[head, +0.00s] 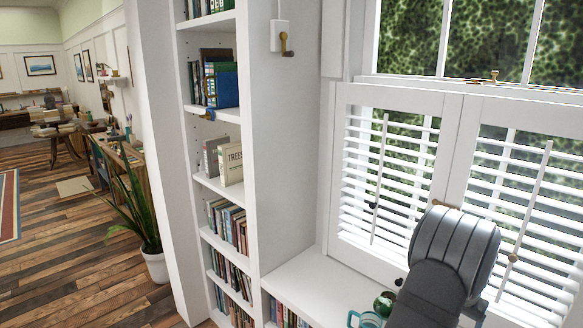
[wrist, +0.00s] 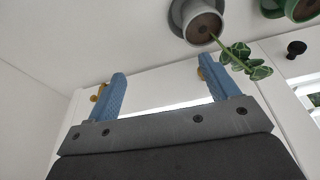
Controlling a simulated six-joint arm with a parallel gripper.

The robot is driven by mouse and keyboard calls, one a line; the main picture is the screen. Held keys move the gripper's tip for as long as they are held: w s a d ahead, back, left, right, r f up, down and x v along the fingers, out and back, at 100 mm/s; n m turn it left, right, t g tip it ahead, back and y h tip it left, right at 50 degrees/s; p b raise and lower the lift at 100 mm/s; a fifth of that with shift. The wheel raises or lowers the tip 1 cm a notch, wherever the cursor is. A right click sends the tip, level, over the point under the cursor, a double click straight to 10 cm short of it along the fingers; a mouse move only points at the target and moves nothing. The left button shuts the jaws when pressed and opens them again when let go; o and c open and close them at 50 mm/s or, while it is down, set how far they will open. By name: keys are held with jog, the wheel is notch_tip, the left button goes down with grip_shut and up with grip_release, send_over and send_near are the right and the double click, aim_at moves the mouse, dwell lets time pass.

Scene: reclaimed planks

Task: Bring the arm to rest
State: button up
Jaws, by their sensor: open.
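My gripper (wrist: 161,76) shows in the wrist view with its two blue fingers spread apart and nothing between them. A white surface lies behind the gap. My dark grey arm (head: 447,262) rises at the lower right of the head view, in front of the window shutters. The gripper itself cannot be made out in the head view.
In the wrist view, a grey pot (wrist: 194,20) with a leafy sprig (wrist: 243,60) is beyond the fingers, beside a green pot (wrist: 299,9). White shutters (head: 390,180) stand close behind my arm. A white bookshelf (head: 285,150) is left; a teal mug (head: 366,320) sits low.

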jog(key=shift+m, duration=0.7)
jog(key=s, duration=0.3)
jog(key=s+d, duration=0.1)
jog(key=shift+s+r, duration=0.15)
jog(key=shift+r, duration=0.15)
jog(key=shift+c, duration=0.2)
